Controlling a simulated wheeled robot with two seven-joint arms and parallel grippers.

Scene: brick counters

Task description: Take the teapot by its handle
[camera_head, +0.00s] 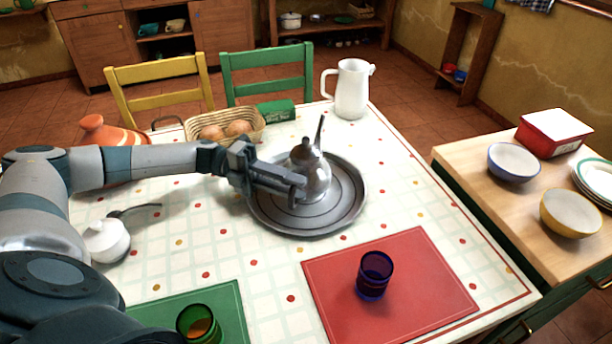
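The teapot (317,178) is shiny metal with a dark lid knob. It stands upright on a round grey metal tray (345,213) on the table. A thin dark upright part, perhaps its spout, rises at its far side. My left gripper (293,188) reaches in from the left, with its fingers right at the teapot's near left side. The handle is not clearly visible; the fingers cover that side. I cannot tell whether the fingers are open or closed around it. My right gripper is not in view.
A bread basket (226,124), a green box (276,111) and a white jug (352,89) stand behind the tray. A white lidded pot (105,241) sits left, near my arm.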

